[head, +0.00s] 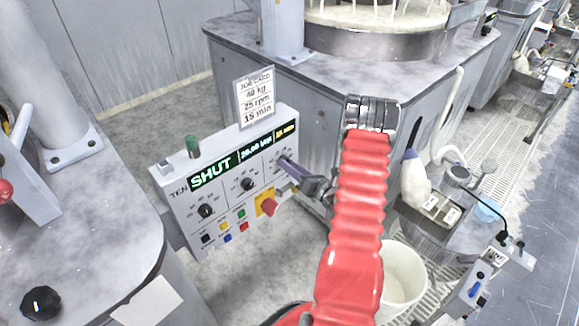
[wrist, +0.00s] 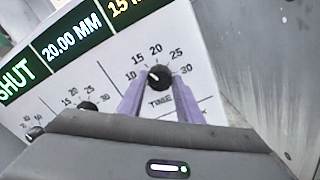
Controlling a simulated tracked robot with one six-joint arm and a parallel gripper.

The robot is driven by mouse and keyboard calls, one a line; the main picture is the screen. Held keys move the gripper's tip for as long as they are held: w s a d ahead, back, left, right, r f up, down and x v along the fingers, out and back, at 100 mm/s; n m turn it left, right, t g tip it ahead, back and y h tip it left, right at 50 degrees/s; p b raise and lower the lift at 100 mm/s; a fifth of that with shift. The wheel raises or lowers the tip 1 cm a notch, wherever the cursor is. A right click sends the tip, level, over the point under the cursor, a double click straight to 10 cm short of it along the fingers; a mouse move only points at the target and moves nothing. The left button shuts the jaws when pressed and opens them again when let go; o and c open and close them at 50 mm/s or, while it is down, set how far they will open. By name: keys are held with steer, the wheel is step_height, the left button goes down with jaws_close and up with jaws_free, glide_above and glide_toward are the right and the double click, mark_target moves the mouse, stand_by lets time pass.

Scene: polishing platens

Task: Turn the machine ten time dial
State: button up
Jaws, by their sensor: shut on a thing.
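The machine ten panel (head: 180,205) is a white box marked TEN. Its display (head: 240,157) reads SHUT, about 20.00 MM and, at its right end, a yellow figure that looks like 15 MIN. The time dial (wrist: 160,76) is a black knob at the right of the row, with a scale around it and TIME printed below. My gripper (head: 284,160) reaches it from the right, and its purple fingers are shut on the dial's two sides. In the wrist view the fingers (wrist: 160,92) flank the knob. A pale mark on the knob points roughly up and left; its exact reading is unclear.
Two other black dials sit left of the time dial, the middle one (head: 248,184) and the left one (head: 206,211). A red knob on yellow (head: 268,204) and several coloured buttons are below. A job card (head: 255,97) above reads 40 kg, 25 rpm, 15 min. A white bucket (head: 403,278) stands lower right.

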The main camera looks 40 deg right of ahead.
steer(key=shift+d, duration=0.15)
stand_by(0.3)
steer(key=o, duration=1)
steer(key=shift+o, duration=0.2)
steer(key=s, duration=1.3)
steer(key=shift+s, duration=0.4)
steer(key=shift+d, duration=0.15)
